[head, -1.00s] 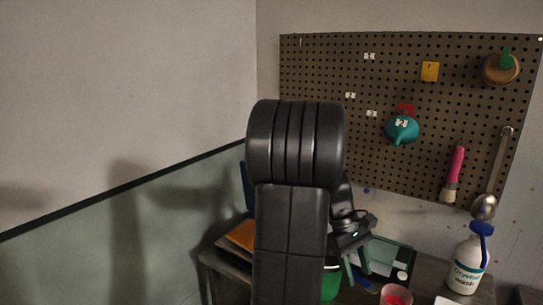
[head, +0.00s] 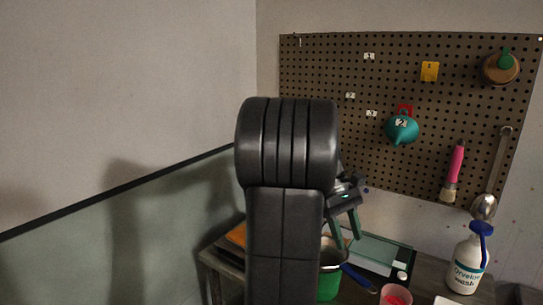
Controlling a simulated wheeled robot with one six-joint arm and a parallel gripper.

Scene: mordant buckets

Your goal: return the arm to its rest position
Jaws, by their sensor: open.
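My black arm stands upright in the middle of the head view and hides part of the table and wall behind it. My gripper (head: 345,228) shows just right of the arm, pointing down, with green-tinted fingers apart and nothing seen between them. It is above a green bucket (head: 329,284) on the table, which is partly hidden by my arm. A blue-handled tool (head: 357,277) leans at the bucket's right side.
A pink cup (head: 396,296), a green tray (head: 385,250) and a white bottle with a blue top (head: 467,262) stand on the dark table (head: 430,270). A pegboard (head: 320,60) behind holds a teal funnel (head: 402,129), a pink-handled brush (head: 454,172) and a ladle (head: 486,206).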

